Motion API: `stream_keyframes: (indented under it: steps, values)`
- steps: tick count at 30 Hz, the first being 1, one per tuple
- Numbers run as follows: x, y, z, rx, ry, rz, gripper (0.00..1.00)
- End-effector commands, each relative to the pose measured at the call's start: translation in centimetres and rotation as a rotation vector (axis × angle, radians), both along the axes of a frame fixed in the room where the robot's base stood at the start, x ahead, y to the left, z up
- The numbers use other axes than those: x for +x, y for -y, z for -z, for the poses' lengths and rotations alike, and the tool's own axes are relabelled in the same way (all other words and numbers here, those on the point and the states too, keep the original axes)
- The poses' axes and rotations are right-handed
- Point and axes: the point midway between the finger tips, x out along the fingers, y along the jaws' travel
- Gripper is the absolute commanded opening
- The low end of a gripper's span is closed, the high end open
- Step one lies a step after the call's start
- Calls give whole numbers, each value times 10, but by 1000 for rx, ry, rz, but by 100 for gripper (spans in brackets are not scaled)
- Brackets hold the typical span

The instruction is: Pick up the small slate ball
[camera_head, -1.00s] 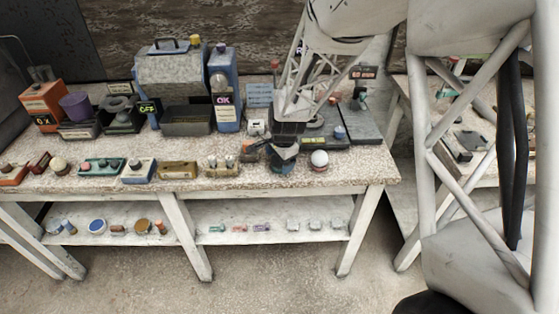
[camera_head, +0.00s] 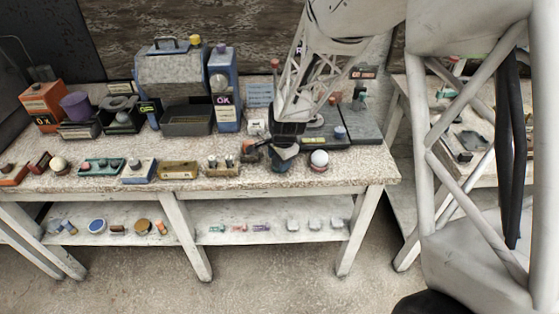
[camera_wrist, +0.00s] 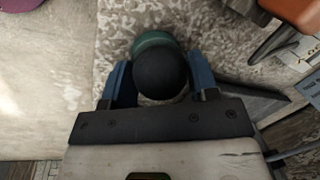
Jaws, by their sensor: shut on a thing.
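The small slate ball (camera_wrist: 160,72) is dark and round, and in the wrist view it sits between the two blue fingers of my gripper (camera_wrist: 158,80). My gripper is shut on it. A teal round piece (camera_wrist: 153,40) shows just behind the ball, partly hidden by it; I cannot tell whether they touch. In the head view my gripper (camera_head: 283,158) is low over the front of the workbench (camera_head: 350,172), and the ball is hard to make out there.
A white ball (camera_head: 319,158) on a reddish base stands just right of my gripper. Small brass-coloured blocks (camera_head: 178,170) and other pieces line the front edge to the left.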

Motion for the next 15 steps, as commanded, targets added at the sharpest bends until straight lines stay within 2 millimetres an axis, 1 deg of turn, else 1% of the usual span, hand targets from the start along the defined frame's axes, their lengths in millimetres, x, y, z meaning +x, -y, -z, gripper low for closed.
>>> stream_keyframes:
  steps: [8,11,15]
  values:
    - [0,0,-1,1,1,0,25]
    - [0,0,-4,0,2,0,25]
    - [1,0,-13,1,3,0,25]
